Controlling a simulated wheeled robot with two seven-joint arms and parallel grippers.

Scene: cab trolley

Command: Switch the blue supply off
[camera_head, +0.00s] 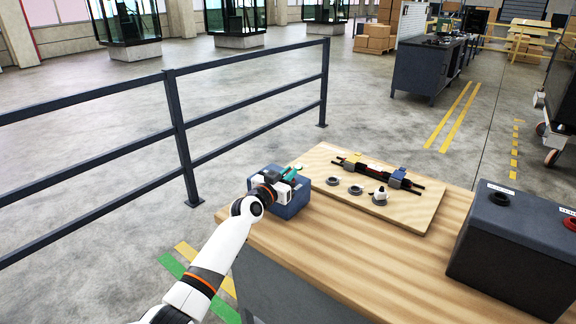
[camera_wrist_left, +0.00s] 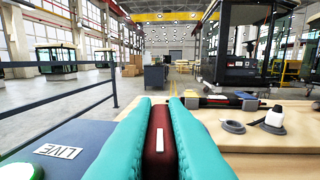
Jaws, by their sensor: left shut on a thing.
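The blue supply (camera_head: 292,208) is a blue box at the left end of the wooden table. In the left wrist view its blue top (camera_wrist_left: 30,145) fills the lower left, with a white label reading "LIVE" (camera_wrist_left: 58,151). My left gripper (camera_head: 291,174) is over the box. In the left wrist view its teal fingers (camera_wrist_left: 160,112) are shut on a dark red switch handle (camera_wrist_left: 161,160) with a white stripe, standing up between them. The handle's base is hidden by the fingers. My right gripper is not in view.
A pale board (camera_head: 415,212) holds a dark bar-shaped assembly (camera_head: 378,172) and several grey rings. A large dark box (camera_head: 520,255) with black and red terminals stands at the table's right. A dark railing (camera_head: 182,140) runs behind the table.

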